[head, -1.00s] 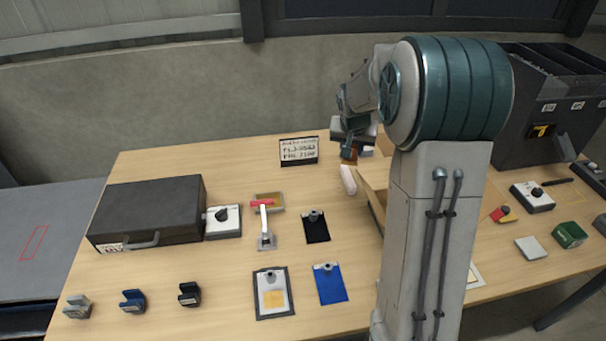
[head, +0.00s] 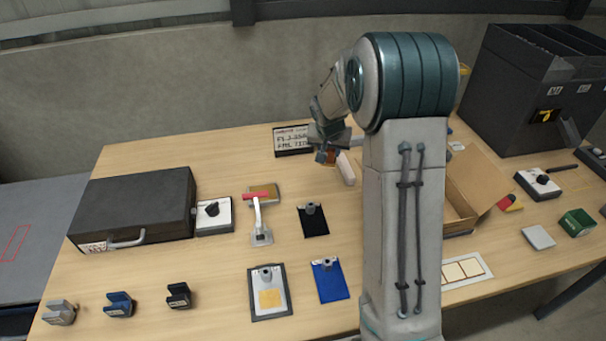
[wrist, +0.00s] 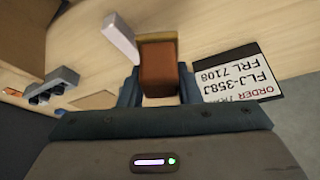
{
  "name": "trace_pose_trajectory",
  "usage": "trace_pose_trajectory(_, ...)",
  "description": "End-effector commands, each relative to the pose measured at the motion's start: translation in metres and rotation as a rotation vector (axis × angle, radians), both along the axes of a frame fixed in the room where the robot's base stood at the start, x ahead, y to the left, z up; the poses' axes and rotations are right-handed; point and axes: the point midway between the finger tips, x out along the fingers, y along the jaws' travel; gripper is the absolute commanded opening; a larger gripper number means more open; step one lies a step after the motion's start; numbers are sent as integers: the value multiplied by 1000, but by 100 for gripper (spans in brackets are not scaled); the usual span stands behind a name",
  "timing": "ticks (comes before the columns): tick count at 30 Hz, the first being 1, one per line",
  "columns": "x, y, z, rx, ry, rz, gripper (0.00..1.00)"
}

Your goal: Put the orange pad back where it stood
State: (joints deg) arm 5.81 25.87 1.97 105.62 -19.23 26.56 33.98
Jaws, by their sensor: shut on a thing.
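My gripper (head: 326,157) is above the back of the table, just right of the order sign. In the wrist view my gripper (wrist: 160,88) is shut on an orange-brown block, which I take for the orange pad (wrist: 160,72). It has a yellowish edge at its far end and sits between the two fingers. In the head view the pad (head: 331,156) is small and partly hidden by the gripper. I cannot tell its exact height above the table.
The order sign (head: 293,140) and a white bar (head: 346,169) are close to my gripper. An open cardboard box (head: 478,190) stands right of my arm. A white card with pale squares (head: 482,263) lies at the front. Clipboards and a black case (head: 135,205) are left.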

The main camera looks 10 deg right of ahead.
Motion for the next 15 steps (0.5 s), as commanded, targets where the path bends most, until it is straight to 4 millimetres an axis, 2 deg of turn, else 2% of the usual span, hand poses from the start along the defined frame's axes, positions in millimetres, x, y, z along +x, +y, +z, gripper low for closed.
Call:
trace_pose_trajectory(1, 7, 13, -13, -1, 0, 7, 0)
trace_pose_trajectory(6, 26, 44, -34, -1, 1, 5, 0)
trace_pose_trajectory(10, 37, 60, -44, -1, 0, 2, 0)
trace_pose_trajectory(15, 41, 68, -50, -1, 0, 0, 0)
